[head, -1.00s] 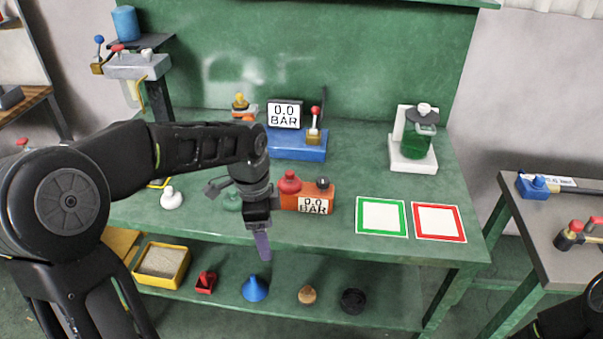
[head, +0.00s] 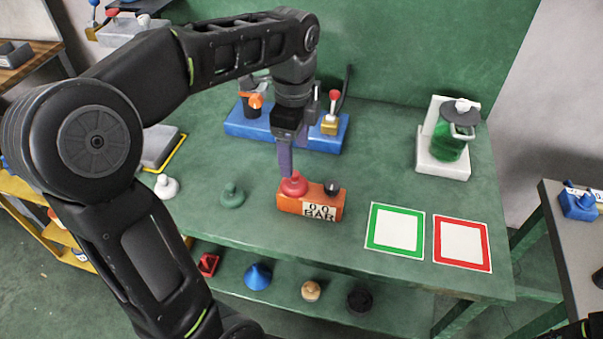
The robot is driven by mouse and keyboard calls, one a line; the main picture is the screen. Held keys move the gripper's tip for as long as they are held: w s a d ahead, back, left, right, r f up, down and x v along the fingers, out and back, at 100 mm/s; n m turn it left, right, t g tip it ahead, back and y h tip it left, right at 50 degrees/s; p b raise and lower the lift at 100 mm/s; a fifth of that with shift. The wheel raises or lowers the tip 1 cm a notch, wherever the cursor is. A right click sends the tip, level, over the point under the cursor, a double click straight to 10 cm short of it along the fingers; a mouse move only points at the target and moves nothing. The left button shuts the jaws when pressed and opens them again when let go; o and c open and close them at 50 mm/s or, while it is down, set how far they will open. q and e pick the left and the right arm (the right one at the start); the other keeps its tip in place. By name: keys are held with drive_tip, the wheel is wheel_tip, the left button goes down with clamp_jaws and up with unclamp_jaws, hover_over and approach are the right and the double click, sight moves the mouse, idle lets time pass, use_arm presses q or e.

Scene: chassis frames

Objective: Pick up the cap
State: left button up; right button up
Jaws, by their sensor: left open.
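Several cap-like pieces are in view, and I cannot tell which one the task means. A red rounded cap (head: 293,184) sits on the left part of an orange pressure device (head: 300,207), with a small dark knob (head: 332,187) to its right. A green cap-like piece (head: 232,195) and a white one (head: 166,187) stand on the bench to the left. My left gripper (head: 286,170) points down just above and behind the red cap. It is open and holds nothing; one finger largely hides the other. I cannot tell whether it touches the red cap.
A blue device (head: 245,128) stands behind my left gripper. Green-framed (head: 395,229) and red-framed (head: 461,243) squares lie on the bench (head: 350,170) to the right. A green jar (head: 446,142) stands on a white base behind them. Blue, wooden and black pieces sit on the lower shelf.

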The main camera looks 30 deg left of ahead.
sight(295, 173)
use_arm(q)
drive_tip(key=shift+f, duration=1.35)
drive_tip(key=shift+f, duration=0.1)
wheel_tip(295, 173, down, 5)
drive_tip(key=shift+p, duration=0.55)
drive_tip(key=shift+c, duration=0.4)
drive_tip(key=c, duration=1.3)
drive_tip(key=shift+o, duration=0.2)
wheel_tip(295, 173, up, 10)
drive_tip(key=shift+r+b, duration=0.1)
drive_tip(key=shift+b, duration=0.25)
